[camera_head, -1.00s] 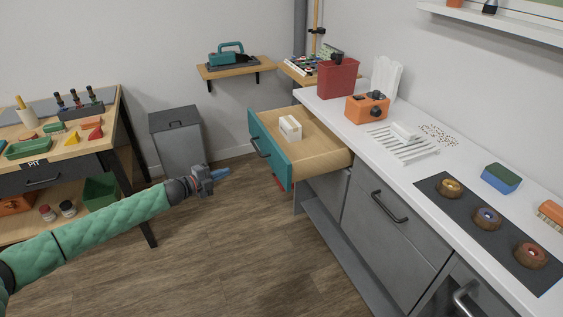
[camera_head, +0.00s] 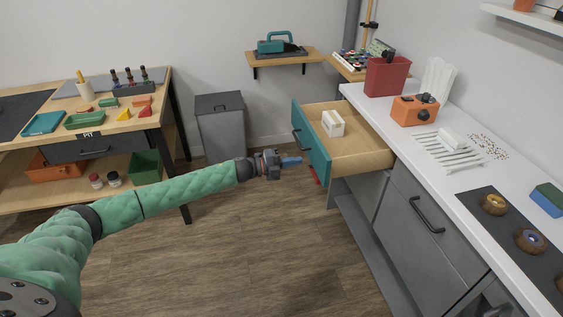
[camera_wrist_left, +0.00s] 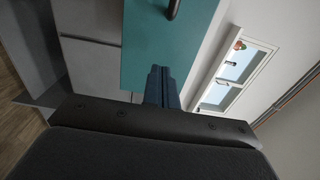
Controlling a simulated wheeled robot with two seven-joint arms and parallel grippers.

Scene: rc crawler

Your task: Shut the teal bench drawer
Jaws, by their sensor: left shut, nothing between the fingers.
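The teal bench drawer (camera_head: 312,146) stands pulled out from the grey bench under the white worktop. Its teal front has a dark bar handle (camera_head: 296,139), and a white box (camera_head: 333,123) sits inside. My left gripper (camera_head: 297,160) is shut and empty, its blue fingers pointing at the drawer front from the left. In the left wrist view the shut fingers (camera_wrist_left: 160,86) lie in front of the teal front (camera_wrist_left: 150,45), below the handle (camera_wrist_left: 173,9). I cannot tell whether they touch it. My right gripper is not in view.
The white worktop (camera_head: 405,146) holds a red bin (camera_head: 387,77), an orange device (camera_head: 414,111) and a white rack (camera_head: 445,152). A grey bin (camera_head: 221,128) stands at the back wall. A wooden workbench (camera_head: 120,125) stands at the left. The floor between is clear.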

